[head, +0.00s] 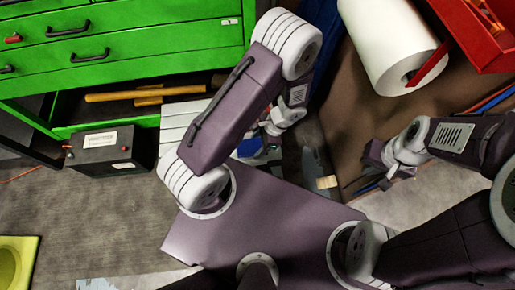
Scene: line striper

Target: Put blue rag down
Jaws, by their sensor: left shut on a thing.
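My left arm reaches up and bends over, hiding much of its own gripper. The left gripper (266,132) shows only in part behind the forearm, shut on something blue. A small blue patch, which looks like the blue rag (249,148), shows just below it; the rest is hidden, and I cannot tell whether it touches a surface. My right gripper (374,160) is at the right over the brown surface, apart from the rag. Its fingers are too small and dark to tell open from shut.
A green drawer cabinet (150,47) stands at the upper left, with a wooden-handled tool (125,96) on its lower shelf. A black battery-like box (108,150) sits below. A white roll (388,42) and a red bin (475,35) are at the upper right. Grey floor is open at left.

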